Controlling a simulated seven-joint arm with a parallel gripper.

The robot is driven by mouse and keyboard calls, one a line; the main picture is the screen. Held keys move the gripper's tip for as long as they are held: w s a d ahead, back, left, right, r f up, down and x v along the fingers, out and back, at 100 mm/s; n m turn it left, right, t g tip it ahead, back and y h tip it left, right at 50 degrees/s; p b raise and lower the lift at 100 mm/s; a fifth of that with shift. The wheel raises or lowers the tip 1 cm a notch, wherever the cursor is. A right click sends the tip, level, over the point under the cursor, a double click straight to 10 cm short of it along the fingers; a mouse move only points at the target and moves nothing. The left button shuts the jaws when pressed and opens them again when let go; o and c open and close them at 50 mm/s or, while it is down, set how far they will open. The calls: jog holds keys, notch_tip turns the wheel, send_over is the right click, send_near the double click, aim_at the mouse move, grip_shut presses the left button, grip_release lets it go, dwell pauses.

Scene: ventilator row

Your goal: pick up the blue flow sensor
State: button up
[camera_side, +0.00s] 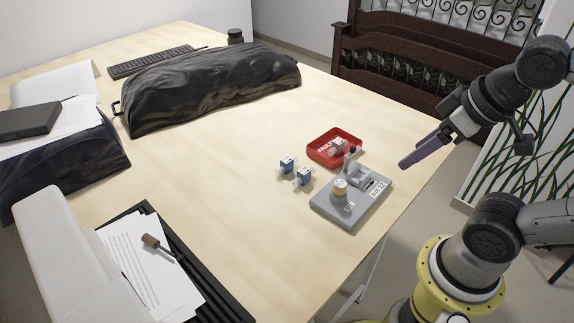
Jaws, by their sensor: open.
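Two small blue-and-white sensors stand close together on the table, left of the grey fixture: one blue flow sensor (287,166) a little farther back, the other blue sensor (304,177) nearer the fixture. Which of them the task means I cannot tell. My gripper (403,165) is open and empty, up in the air at the right, beyond the fixture and apart from both sensors. Its purple fingers point down and left; from this side they overlap, so the gap between them is hidden.
A red tray (322,160) marked "FAULT" holds a small pale part (338,145). The grey fixture (342,214) with a brass knob (340,187) stands in front of it. A black bag (210,85) lies farther back. The table (240,210) is clear left of the sensors.

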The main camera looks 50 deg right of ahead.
jog(key=w+r+n, duration=0.4)
jog(key=r+n, duration=0.1)
jog(key=n, duration=0.2)
jog(key=n+g, duration=0.6)
jog(key=n, duration=0.5)
send_over(287, 159)
notch_tip(287, 159, down, 25)
jog(key=shift+a+r, duration=0.15)
jog(key=shift+f, duration=3.1)
grip_shut()
